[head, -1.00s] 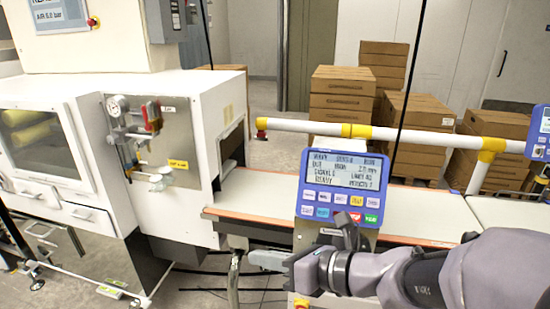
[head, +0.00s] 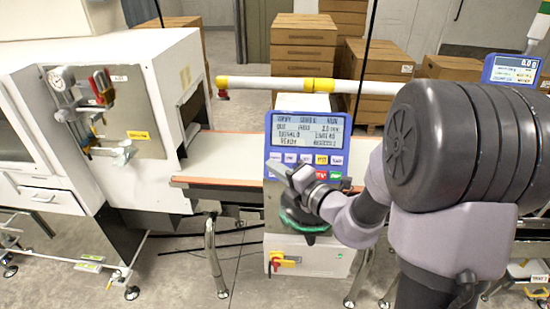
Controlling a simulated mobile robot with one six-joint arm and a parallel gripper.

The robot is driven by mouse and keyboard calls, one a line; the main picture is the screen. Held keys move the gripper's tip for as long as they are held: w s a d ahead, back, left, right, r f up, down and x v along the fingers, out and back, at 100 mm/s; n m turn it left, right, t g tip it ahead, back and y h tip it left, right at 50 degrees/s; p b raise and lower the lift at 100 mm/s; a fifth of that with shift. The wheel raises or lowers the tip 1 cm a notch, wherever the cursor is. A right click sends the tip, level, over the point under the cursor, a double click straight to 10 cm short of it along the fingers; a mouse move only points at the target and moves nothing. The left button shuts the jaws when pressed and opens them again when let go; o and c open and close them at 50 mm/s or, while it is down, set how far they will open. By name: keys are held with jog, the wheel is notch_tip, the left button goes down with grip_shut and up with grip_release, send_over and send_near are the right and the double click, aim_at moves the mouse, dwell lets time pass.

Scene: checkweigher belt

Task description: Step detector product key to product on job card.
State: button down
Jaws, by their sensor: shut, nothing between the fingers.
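The detector panel (head: 308,130) is a blue control unit in front of the belt. Its lit display (head: 307,130) has several lines of text; one seems to start with READY, but the product line is too blurred to read surely. Below the display are rows of keys. White keys and a yellow key (head: 321,159) show in the upper row; a red key (head: 321,175) and part of a green one show lower. My gripper (head: 275,170) is shut and empty, across the lower left of the panel, and hides several keys. I cannot tell whether it touches one. No job card can be made out.
The belt (head: 225,155) runs behind the panel, under a white and yellow rail (head: 275,83). A white machine (head: 150,60) stands at left, and a second blue display (head: 515,70) at far right. A red and yellow switch (head: 284,261) sits below the panel. Cartons (head: 303,50) stand behind.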

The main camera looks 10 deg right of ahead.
jog(key=b, duration=0.2)
send_near(270, 156)
jog(key=w+a, duration=0.3)
jog(key=shift+w+r, duration=0.15)
jog(key=shift+w, duration=0.45)
dwell(1.3)
jog(key=shift+w+f+p, duration=0.2)
jog(key=shift+w+p, duration=0.15)
jog(key=shift+p, duration=0.05)
jog(key=shift+w+d+f, duration=0.2)
jog(key=shift+w, duration=0.1)
dwell(0.6)
jog(key=shift+s+r, duration=0.1)
jog(key=shift+s+a+r+p, duration=0.3)
jog(key=shift+s+p, duration=0.2)
jog(key=shift+s, duration=0.1)
jog(key=shift+s+a+r+p, duration=0.2)
jog(key=shift+s+r+p, duration=0.15)
jog(key=shift+s, duration=0.35)
jog(key=shift+s+a+r+p, duration=0.2)
jog(key=shift+s+r+p, duration=0.15)
jog(key=shift+s, duration=0.35)
jog(key=shift+s+a+r+p, duration=0.25)
jog(key=shift+s+r, duration=0.15)
jog(key=shift+s, duration=0.3)
